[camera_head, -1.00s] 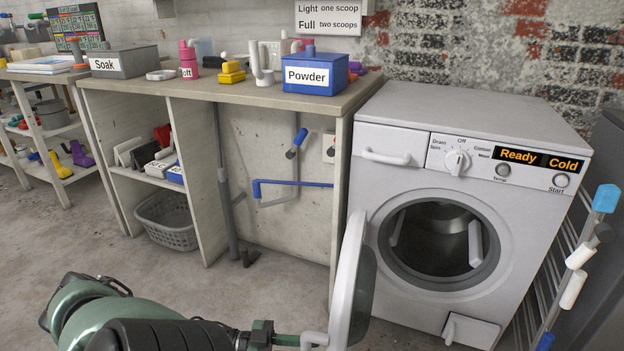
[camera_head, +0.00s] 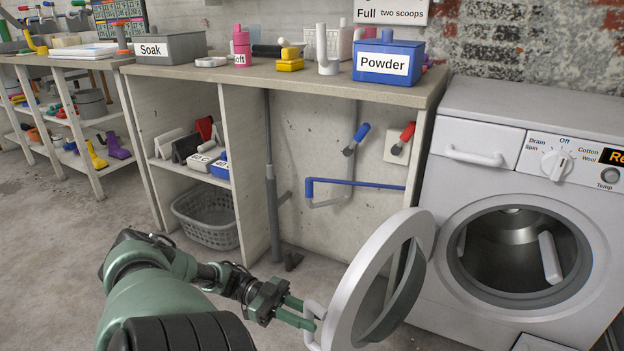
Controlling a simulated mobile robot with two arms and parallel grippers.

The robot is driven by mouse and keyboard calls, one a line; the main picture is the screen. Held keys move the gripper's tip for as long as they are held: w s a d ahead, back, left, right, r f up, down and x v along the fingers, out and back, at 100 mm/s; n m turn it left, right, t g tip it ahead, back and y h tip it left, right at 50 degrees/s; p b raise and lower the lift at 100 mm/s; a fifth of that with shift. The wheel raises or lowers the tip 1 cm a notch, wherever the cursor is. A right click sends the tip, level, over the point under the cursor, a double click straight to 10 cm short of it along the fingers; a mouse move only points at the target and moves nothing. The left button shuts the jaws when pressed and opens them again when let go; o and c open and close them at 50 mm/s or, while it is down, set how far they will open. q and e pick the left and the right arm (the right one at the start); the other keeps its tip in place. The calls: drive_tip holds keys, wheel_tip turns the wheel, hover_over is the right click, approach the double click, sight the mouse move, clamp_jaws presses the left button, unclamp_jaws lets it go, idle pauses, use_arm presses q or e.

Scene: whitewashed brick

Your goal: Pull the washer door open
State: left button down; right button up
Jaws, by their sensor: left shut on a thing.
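The washer (camera_head: 455,185) stands at the right, a white front loader with its drum opening (camera_head: 515,255) uncovered. Its round door (camera_head: 362,272) stands swung wide open to the left, with the glass facing toward the drum side. My left gripper (camera_head: 312,318) is shut on the white door handle (camera_head: 314,309) at the door's outer left edge. The handle's lower part is near the bottom of the view. My right gripper does not show.
A counter (camera_head: 290,82) left of the washer bears a blue Powder box (camera_head: 388,63), a grey Soak box (camera_head: 170,48) and bottles. A grey basket (camera_head: 205,218) sits beneath. Blue and red valve handles are on the wall behind the door. Floor at left is clear.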

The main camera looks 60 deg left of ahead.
use_arm(q)
drive_tip(key=shift+a+f, duration=0.1)
drive_tip(key=shift+a, duration=0.5)
drive_tip(key=c, duration=1.3)
unclamp_jaws()
drive_tip(key=shift+o, duration=0.2)
drive_tip(key=b+v, duration=0.1)
drive_tip(key=v, duration=0.6)
drive_tip(key=shift+s+a, duration=0.2)
drive_tip(key=shift+a, duration=0.15)
